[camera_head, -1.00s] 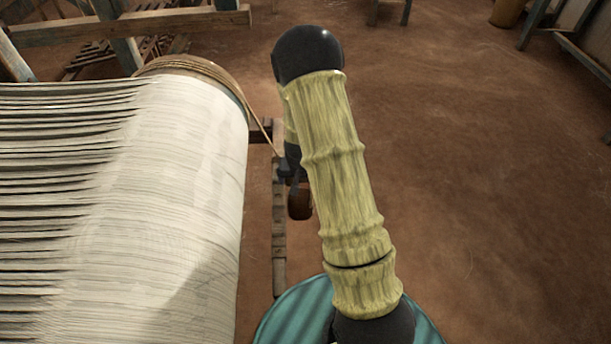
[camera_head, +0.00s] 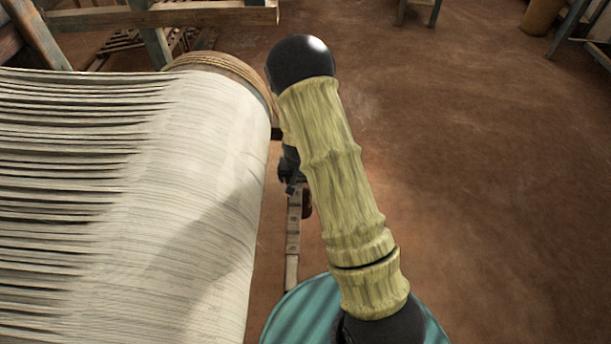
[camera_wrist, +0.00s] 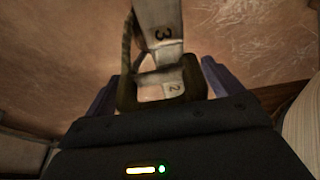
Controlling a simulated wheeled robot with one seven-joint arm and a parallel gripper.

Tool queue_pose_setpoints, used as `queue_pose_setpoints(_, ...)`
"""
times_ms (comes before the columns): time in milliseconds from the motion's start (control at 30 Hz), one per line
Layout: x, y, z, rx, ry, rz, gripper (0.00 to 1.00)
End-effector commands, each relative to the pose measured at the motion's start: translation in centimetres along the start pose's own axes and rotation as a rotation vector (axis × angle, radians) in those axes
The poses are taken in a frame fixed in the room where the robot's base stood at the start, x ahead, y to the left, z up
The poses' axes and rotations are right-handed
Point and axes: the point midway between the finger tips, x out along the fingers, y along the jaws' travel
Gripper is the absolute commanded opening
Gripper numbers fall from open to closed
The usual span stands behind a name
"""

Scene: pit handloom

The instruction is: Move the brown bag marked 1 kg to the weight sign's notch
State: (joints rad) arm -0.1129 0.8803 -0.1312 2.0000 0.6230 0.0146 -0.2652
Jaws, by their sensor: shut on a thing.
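In the wrist view my gripper (camera_wrist: 162,68) is shut on a brown bag (camera_wrist: 190,76), which shows as a dark brown, strap-like shape between the two fingers. Its 1 kg mark is not visible. A pale bar (camera_wrist: 160,15) with the numbers 3 and 2 runs down to the bag; it appears to be the weight sign. I cannot tell whether the bag sits in a notch. In the head view the narrow bar (camera_head: 293,240) lies beside the cloth roll. My gripper (camera_head: 289,172) is partly hidden behind my arm, and a sliver of the bag (camera_head: 307,203) shows.
The loom's roll of pale cloth and threads (camera_head: 190,200) fills the left side, close to the bar. Wooden loom beams (camera_head: 200,14) stand at the back left. The brown floor (camera_head: 480,200) to the right is clear. A stool (camera_head: 420,10) stands far back.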

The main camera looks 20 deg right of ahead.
Motion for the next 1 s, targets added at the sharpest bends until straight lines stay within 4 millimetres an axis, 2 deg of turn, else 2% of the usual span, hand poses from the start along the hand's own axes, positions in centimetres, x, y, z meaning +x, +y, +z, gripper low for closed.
queue_pose_setpoints(200, -0.2, -1.3, -0.2, 0.000, 0.005, -0.001, 0.21)
queue_pose_setpoints(600, 2.0, -1.2, 0.4, 0.001, 0.004, -0.001, 0.21)
queue_pose_setpoints(1000, 2.2, -1.2, 0.5, 0.001, 0.005, -0.001, 0.21)
